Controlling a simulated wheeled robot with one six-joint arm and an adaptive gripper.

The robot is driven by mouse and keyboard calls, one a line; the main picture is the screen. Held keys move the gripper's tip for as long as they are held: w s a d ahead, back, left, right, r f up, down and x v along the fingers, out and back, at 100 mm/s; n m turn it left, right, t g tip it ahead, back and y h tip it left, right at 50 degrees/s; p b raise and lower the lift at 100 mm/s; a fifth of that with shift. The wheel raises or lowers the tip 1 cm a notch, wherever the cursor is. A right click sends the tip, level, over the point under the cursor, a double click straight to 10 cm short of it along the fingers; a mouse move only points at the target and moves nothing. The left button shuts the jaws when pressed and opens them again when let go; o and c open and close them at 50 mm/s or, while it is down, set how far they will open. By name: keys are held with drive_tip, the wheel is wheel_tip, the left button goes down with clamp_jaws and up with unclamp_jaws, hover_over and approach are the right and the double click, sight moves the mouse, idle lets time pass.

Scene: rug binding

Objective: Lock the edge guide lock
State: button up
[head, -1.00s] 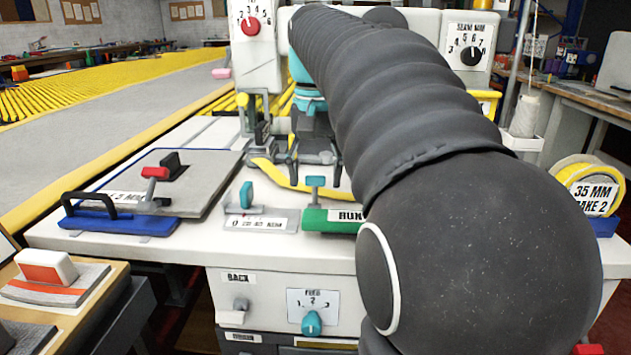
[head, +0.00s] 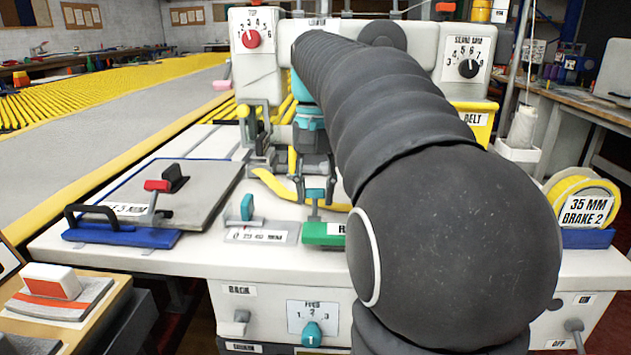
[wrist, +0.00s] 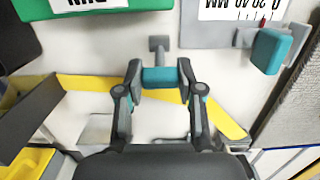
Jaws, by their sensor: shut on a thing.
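A small teal-ended lever (head: 315,194) on a grey stem stands on the white machine bed, between the edge guide scale plate (head: 262,233) and the green RUN plate (head: 323,233). No label on this lever is readable. My gripper (head: 315,184) reaches down from behind it. In the wrist view, my gripper (wrist: 159,78) is shut on the teal lever end (wrist: 159,77), one finger on each side, and its grey stem runs up the picture. The edge guide (head: 247,208) with its own teal block also shows in the wrist view (wrist: 267,50), apart from my fingers.
Yellow binding tape (head: 275,186) runs under and beside my fingers. A grey rug piece with a blue-based clamp (head: 120,236) lies to the left. The sewing head (head: 257,60) stands behind, and a tape roll (head: 585,200) sits at the right.

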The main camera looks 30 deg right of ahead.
drive_tip(key=shift+w+d+f+g+y, duration=0.2)
drive_tip(key=shift+w+g+y, duration=0.2)
drive_tip(key=shift+g, duration=0.2)
drive_tip(key=o, duration=1.2)
drive_tip(key=shift+c, duration=0.2)
drive_tip(key=shift+s, duration=0.1)
